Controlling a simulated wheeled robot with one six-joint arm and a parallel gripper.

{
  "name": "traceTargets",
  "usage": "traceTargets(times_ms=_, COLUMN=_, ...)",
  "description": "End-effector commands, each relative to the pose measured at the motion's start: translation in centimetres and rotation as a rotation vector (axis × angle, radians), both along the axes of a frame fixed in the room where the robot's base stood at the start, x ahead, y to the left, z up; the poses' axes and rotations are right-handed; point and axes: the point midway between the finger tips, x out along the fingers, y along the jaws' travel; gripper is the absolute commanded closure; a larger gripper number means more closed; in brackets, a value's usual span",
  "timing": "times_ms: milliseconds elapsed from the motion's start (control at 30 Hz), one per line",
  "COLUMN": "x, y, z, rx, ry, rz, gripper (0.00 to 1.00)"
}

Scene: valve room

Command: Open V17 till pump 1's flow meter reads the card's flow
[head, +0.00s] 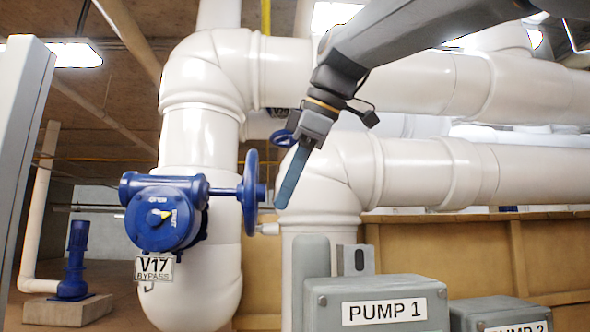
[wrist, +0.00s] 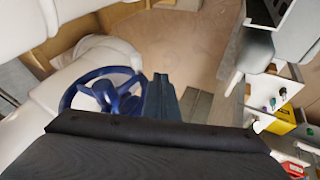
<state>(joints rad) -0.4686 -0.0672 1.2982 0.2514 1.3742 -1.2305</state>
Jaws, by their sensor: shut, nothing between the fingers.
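The V17 valve has a round blue body (head: 166,215) on the white vertical pipe. A tag reading V17 BYPASS (head: 154,268) hangs below it. Its blue handwheel (head: 251,192) stands edge-on to the right, on a horizontal stem. The handwheel also shows in the wrist view (wrist: 103,92), left of my fingers. My gripper (head: 287,192) is shut and empty, its blue fingers pointing down just right of the handwheel. In the wrist view my gripper (wrist: 161,97) appears close beside the rim; I cannot tell whether they touch. No flow meter reading or card is legible.
A grey box labelled PUMP 1 (head: 379,312) stands below right, with a PUMP 2 box (head: 500,314) beside it. Large white pipes (head: 430,175) run behind my arm.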

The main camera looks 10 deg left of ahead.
Motion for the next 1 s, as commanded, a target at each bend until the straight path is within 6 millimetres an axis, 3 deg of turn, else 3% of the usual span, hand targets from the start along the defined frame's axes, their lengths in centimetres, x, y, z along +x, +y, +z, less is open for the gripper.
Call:
traceTargets(times_ms=167, x=1.1, y=1.5, z=-2.9, rx=-0.001, ry=0.003, rz=0.0, gripper=1.0)
traceTargets(times_ms=300, x=3.3, y=1.8, z=-3.0, rx=0.0, ry=0.002, rz=-0.005, gripper=1.0)
traceTargets(times_ms=500, x=4.8, y=2.2, z=-3.3, rx=0.0, ry=0.0, rz=-0.003, gripper=1.0)
traceTargets(times_ms=1000, x=5.1, y=2.4, z=-3.5, rx=0.002, ry=-0.004, rz=-0.002, gripper=1.0)
